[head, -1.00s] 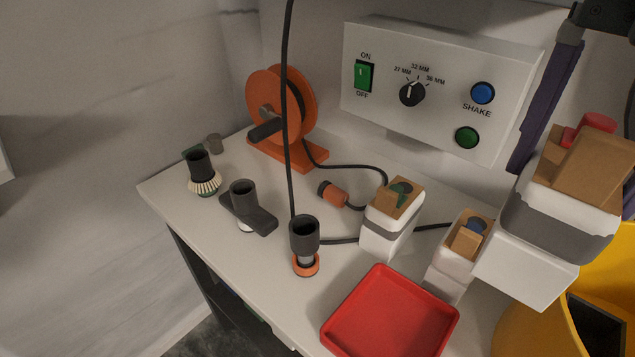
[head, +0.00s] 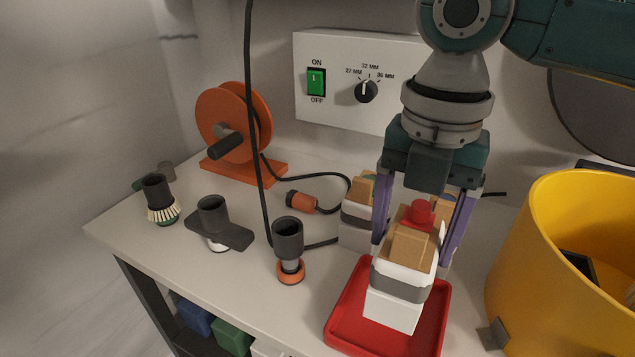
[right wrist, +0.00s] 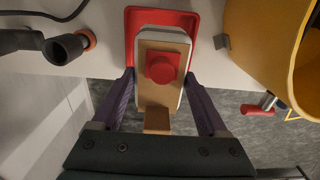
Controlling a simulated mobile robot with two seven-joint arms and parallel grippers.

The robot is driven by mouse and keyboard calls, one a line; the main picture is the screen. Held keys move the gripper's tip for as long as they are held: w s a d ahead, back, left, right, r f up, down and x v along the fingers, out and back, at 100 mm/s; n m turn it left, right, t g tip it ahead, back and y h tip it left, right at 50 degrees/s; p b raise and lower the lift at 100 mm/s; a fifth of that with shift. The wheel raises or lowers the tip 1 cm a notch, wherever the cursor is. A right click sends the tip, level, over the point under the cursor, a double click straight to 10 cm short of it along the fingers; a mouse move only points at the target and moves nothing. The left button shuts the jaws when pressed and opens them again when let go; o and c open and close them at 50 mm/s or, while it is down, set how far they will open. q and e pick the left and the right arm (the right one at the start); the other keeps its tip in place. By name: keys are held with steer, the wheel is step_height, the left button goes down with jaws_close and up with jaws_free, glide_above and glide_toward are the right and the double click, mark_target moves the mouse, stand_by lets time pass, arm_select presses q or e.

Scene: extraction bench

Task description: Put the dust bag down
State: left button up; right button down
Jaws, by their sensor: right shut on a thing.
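The dust bag (head: 396,310) is white with a grey band, a brown card collar and a red cap. My right gripper (head: 412,245) is shut on it, one purple finger on each side. The bag is upright over the red tray (head: 340,332); whether its bottom touches the tray I cannot tell. In the right wrist view, the dust bag (right wrist: 147,96) lies between the fingers of my right gripper (right wrist: 160,77), with the red tray (right wrist: 132,22) behind it. My left gripper is not in view.
Two similar bags, one with a green cap (head: 355,235), stand behind the tray, partly hidden. A yellow bin (head: 540,250) stands close on the right. A dark hose fitting (head: 288,240) stands left of the tray. An orange reel (head: 235,125) and control box (head: 340,75) are at the back.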

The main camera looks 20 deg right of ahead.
step_height(320, 180, down, 6)
steer(key=shift+r+b, duration=0.25)
steer(key=shift+b, duration=0.35)
steer(key=shift+r, duration=0.1)
jaws_free()
